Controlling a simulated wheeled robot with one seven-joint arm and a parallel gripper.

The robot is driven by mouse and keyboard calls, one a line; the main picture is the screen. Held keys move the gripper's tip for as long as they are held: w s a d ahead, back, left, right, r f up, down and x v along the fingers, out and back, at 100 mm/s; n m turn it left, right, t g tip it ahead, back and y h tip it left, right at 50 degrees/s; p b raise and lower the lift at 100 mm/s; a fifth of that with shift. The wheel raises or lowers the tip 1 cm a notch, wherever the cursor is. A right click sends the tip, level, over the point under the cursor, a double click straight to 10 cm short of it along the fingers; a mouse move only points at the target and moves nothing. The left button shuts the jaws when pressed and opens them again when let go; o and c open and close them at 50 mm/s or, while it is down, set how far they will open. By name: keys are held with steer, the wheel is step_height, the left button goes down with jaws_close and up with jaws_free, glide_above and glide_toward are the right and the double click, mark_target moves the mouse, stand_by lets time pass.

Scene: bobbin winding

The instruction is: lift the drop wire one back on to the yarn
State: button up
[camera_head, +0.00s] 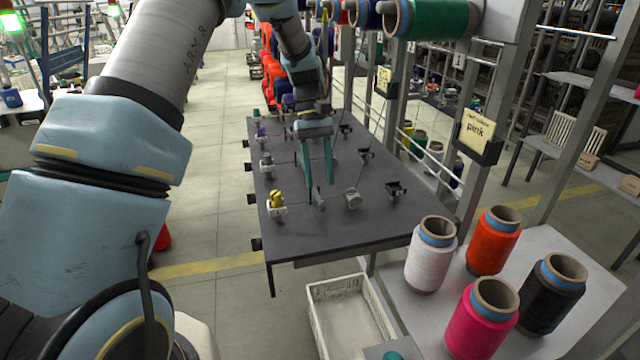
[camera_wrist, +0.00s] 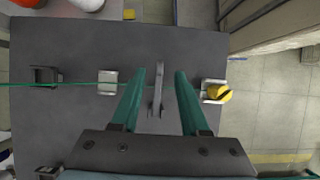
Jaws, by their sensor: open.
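My gripper (camera_head: 319,184) points down over the dark table (camera_head: 335,228), its two green fingers apart. In the wrist view my gripper (camera_wrist: 162,75) straddles a thin grey upright metal piece, which looks like the drop wire (camera_wrist: 157,90). It shows in the head view as a small grey piece (camera_head: 320,199) just below the fingertips. No grip on it is visible. A thin green yarn (camera_wrist: 55,85) runs from the left past a light metal block (camera_wrist: 108,82) toward the fingers; whether it touches the drop wire is unclear.
A winder with a yellow bobbin (camera_wrist: 218,92) stands right of the drop wire in the wrist view. A black guide (camera_wrist: 45,76) is on the left. In the head view, large yarn cones (camera_head: 432,255) stand on a shelf, and a white crate (camera_head: 350,315) is below the table.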

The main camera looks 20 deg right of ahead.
steer(key=b+v, duration=0.1)
steer(key=v, duration=0.7)
steer(key=shift+w+r+b, duration=0.15)
steer(key=shift+r+b, duration=0.15)
steer(key=shift+b, duration=0.1)
steer(key=s+a+f+t+h, duration=0.1)
steer(key=s+a+f+t, duration=0.15)
steer(key=a, duration=0.95)
steer(key=s+a+f+t, duration=0.1)
steer(key=a+t, duration=0.2)
steer(key=a, duration=0.9)
steer(key=s+a+f+t, duration=0.1)
steer(key=s+a+f, duration=0.1)
steer(key=s+a, duration=0.5)
steer(key=shift+f+t, duration=0.35)
steer(key=shift+f, duration=0.05)
steer(key=shift+c, duration=0.2)
